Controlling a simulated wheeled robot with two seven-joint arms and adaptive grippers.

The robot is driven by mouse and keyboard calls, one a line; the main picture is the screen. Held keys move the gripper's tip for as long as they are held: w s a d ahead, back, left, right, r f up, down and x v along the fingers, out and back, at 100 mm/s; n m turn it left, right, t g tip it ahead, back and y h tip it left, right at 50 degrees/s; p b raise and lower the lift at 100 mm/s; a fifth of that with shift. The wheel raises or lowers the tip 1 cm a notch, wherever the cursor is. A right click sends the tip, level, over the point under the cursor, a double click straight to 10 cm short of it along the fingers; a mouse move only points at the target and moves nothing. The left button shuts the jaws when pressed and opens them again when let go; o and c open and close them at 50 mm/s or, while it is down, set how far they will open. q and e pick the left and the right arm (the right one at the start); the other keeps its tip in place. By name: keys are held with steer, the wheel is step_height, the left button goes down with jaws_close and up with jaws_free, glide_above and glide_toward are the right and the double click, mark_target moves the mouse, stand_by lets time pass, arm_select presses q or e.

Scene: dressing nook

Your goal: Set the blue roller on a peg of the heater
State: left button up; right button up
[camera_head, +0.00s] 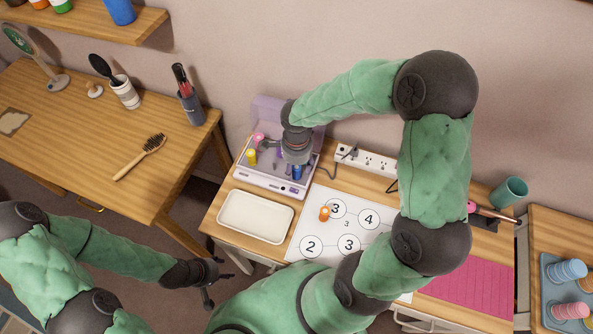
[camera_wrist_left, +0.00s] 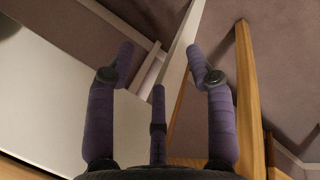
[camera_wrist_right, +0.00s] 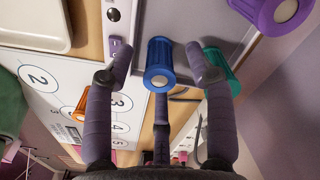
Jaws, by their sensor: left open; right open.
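The heater (camera_head: 262,180) is a pale purple tray-like box with an open lid on the right-hand wooden table. The blue roller (camera_head: 297,172) stands upright at the heater's front right; it also shows in the right wrist view (camera_wrist_right: 160,60). Whether a peg is inside it is hidden. My right gripper (camera_head: 296,160) is above the heater, its fingers open and spread around the blue roller, apparently not gripping it. My left gripper (camera_head: 208,284) is open and empty, low at the left, away from the heater; the left wrist view shows nothing between its fingers.
Yellow (camera_head: 251,157) and pink (camera_head: 258,138) rollers stand on the heater's left. Teal (camera_wrist_right: 216,65) and purple (camera_wrist_right: 279,14) rollers stand near the blue one. An orange roller (camera_head: 324,214) is on the numbered mat (camera_head: 318,229). An empty white tray (camera_head: 255,216) lies in front. A power strip (camera_head: 365,161) lies behind.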

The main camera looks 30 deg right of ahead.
steer(key=shift+r, duration=0.1)
jaws_close()
steer(key=shift+r, duration=2.95)
